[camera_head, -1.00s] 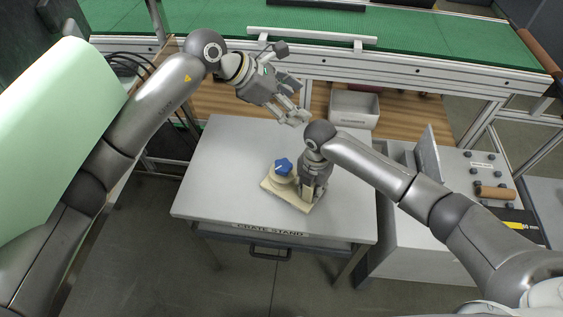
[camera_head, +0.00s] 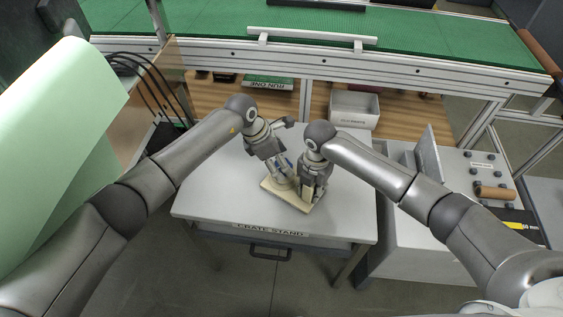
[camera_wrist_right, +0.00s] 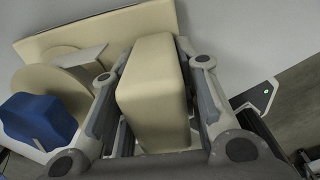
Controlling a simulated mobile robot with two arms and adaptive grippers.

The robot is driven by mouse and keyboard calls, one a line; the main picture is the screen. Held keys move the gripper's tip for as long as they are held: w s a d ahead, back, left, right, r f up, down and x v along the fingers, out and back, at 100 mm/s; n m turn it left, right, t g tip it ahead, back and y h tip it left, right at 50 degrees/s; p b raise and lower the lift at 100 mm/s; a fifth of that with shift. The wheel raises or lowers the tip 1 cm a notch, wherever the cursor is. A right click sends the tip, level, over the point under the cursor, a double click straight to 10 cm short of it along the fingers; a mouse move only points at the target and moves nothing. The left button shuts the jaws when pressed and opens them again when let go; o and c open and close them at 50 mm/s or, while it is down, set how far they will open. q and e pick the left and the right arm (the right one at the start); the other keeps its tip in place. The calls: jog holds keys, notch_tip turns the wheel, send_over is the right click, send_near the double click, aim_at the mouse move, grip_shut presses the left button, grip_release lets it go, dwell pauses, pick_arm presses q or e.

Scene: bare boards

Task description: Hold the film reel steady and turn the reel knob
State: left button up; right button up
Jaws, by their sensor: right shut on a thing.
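The film reel is a cream piece with a flat base plate (camera_head: 285,198) on the grey crate stand (camera_head: 215,185). My right gripper (camera_head: 308,193) points down and is shut on the reel's upright cream block (camera_wrist_right: 155,95), which sits between its fingers in the right wrist view. The blue reel knob (camera_wrist_right: 38,120) shows at the left of that view, beside a round cream part. In the head view my left gripper (camera_head: 284,176) is down at the knob and hides most of it. Whether its fingers are closed on the knob is hidden.
The two grippers are close together over the stand. A grey bin (camera_head: 354,109) stands behind on the wooden shelf, below the green conveyor (camera_head: 420,40). A grey unit with a brown cylinder (camera_head: 495,193) is at the right. The stand's left side is clear.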

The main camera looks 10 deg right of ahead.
pick_arm(q)
jog(key=shift+d+f, duration=0.25)
jog(key=shift+f, duration=0.35)
jog(key=c, duration=1)
jog(key=shift+n, duration=0.3)
jog(key=n+t, duration=0.1)
jog(key=n, duration=0.1)
jog(key=n+t, duration=0.1)
jog(key=n, duration=0.1)
jog(key=shift+s+n+y, duration=0.1)
jog(key=shift+n+y, duration=0.2)
jog(key=n, duration=0.2)
jog(key=n+t+y, duration=0.1)
jog(key=n, duration=0.2)
jog(key=shift+d+n+y, duration=0.15)
jog(key=shift+n+y, duration=0.15)
